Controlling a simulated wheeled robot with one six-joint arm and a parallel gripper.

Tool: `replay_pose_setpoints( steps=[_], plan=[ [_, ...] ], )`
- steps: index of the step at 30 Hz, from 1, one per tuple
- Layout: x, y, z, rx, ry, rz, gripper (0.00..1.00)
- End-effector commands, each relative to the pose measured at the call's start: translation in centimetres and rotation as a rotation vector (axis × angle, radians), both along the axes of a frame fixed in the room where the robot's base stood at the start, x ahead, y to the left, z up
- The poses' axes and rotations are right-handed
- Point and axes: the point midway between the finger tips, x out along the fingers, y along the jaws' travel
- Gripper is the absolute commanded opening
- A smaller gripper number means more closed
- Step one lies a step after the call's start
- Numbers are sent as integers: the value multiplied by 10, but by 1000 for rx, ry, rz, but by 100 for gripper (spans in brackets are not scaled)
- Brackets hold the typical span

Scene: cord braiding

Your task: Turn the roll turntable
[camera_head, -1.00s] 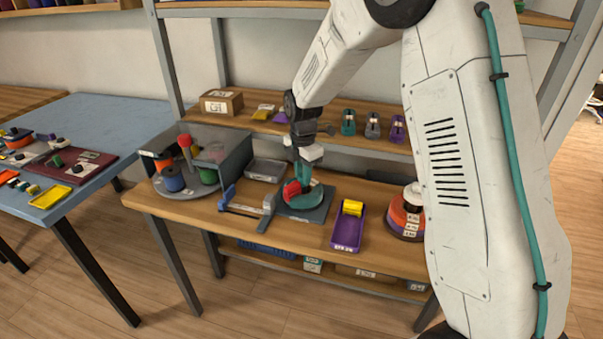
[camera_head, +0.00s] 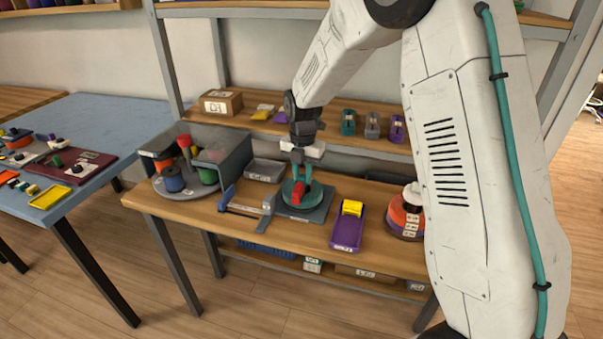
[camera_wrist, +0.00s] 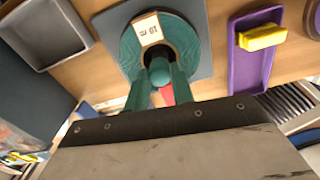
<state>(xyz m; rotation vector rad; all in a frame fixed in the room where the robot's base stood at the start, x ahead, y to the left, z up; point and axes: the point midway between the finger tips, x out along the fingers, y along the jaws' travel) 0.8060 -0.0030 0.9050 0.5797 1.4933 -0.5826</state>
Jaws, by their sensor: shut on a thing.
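The round teal turntable (camera_head: 287,194) sits on a dark square base on the wooden bench; it also shows in the wrist view (camera_wrist: 190,42), with a white label marked 10 m. A dark teal knob (camera_wrist: 159,72) stands at its middle. My gripper (camera_head: 299,177) is above the turntable with its teal fingers (camera_wrist: 160,84) shut on the knob. A red piece (camera_head: 298,194) shows at the turntable's near side. In the wrist view a bit of the red piece (camera_wrist: 167,94) shows between the fingers; the rest is hidden.
A purple tray (camera_head: 346,233) with a yellow block (camera_head: 351,208) lies right of the turntable. Left are a blue-ended metal fixture (camera_head: 244,210), a grey tray (camera_head: 265,171) and a hooded round platform (camera_head: 185,190) with coloured spools. An orange stack (camera_head: 403,218) stands far right.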

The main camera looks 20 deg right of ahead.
Motion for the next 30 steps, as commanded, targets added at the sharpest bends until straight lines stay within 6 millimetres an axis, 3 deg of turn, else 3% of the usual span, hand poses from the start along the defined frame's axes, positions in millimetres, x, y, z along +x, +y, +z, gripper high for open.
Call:
replay_pose_setpoints(
  steps=[12,30],
  plan=[
    [5,-2,4,-3,-16,140,1],
    [5,-2,4,-2,-16,181,1]
  ],
)
